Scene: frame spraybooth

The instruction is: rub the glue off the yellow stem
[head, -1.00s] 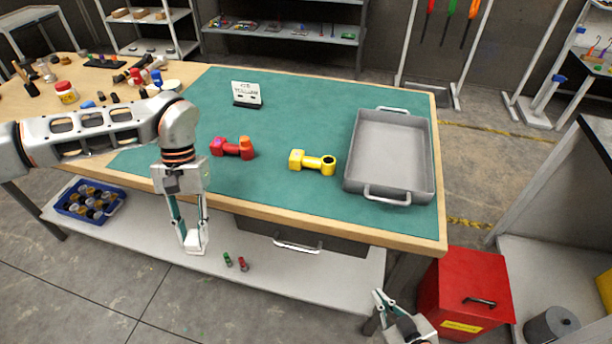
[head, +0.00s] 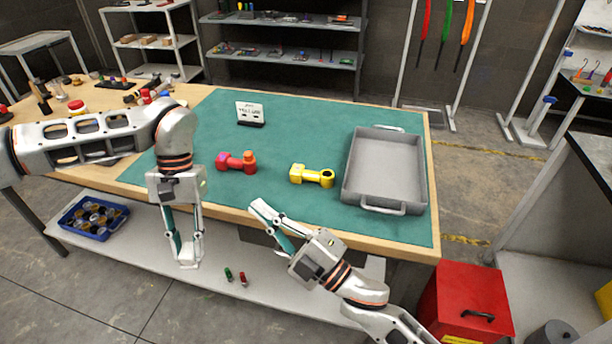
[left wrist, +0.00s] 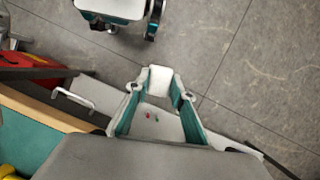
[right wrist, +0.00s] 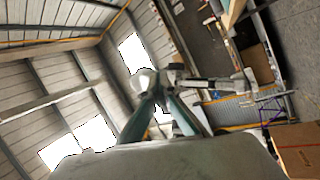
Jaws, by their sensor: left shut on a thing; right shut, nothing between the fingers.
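The yellow stem (head: 312,175) lies on the green mat, left of the grey tray; a bit of yellow (left wrist: 8,172) shows at the lower left of the left wrist view. No glue can be made out on it at this size. My left gripper (head: 188,258) points down in front of the table's front edge, shut on a small white thing (left wrist: 160,79) at its fingertips. My right gripper (head: 260,209) is shut and empty, close to the table's front edge, left of and nearer than the yellow stem. Its closed fingers (right wrist: 150,84) also show in the right wrist view.
A red stem (head: 237,162) lies left of the yellow one. A small sign (head: 250,114) stands behind, its text unclear. The grey tray (head: 360,190) takes up the mat's right side. Tools and jars crowd the table's left end. The mat between sign and tray is clear.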

